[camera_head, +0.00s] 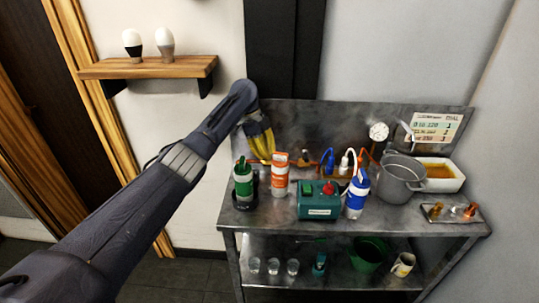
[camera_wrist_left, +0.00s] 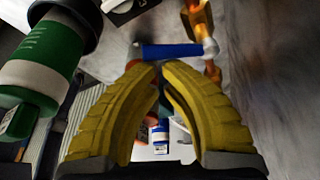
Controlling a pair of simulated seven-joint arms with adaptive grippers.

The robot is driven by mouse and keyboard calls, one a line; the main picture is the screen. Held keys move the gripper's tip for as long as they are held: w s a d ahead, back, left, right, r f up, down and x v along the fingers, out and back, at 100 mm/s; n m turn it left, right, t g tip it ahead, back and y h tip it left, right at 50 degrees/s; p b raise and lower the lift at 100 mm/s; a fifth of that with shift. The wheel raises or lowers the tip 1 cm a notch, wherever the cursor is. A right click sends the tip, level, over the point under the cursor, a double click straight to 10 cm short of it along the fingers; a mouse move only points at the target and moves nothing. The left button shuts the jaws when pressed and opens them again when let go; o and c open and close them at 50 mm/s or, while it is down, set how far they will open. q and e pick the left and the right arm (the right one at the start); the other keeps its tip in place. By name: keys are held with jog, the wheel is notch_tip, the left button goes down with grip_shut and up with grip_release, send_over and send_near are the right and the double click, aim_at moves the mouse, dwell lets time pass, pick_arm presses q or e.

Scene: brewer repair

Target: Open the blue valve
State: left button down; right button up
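The blue valve handle (camera_wrist_left: 172,51) shows in the left wrist view as a blue bar lying across the picture, beside a copper pipe (camera_wrist_left: 204,25). In the head view, a blue part (camera_head: 328,161) at the pipework on the bench back looks like the same valve. My left gripper (camera_head: 266,150) has yellow fingers and reaches down to the back left of the bench, left of the blue part. In the left wrist view its fingertips (camera_wrist_left: 162,70) are drawn together just below the blue bar, with nothing seen gripped. Contact cannot be told. My right gripper is not in view.
A green-and-white bottle (camera_head: 243,182) stands close to my left gripper. An orange-and-white tube (camera_head: 280,176), a green box (camera_head: 319,207) and a blue-and-white bottle (camera_head: 356,196) stand in front of the pipework. A grey pot (camera_head: 400,180) and pressure gauge (camera_head: 378,131) are to the right.

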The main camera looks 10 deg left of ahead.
pick_arm(q)
jog(key=shift+w+a, duration=0.2)
jog(key=shift+a, duration=1.25)
jog(key=shift+w+a, duration=0.55)
jog(key=shift+a, duration=0.25)
jog(key=shift+w+a, duration=0.2)
jog(key=shift+a, duration=0.15)
notch_tip(320, 180, up, 10)
jog(key=shift+d, duration=0.2)
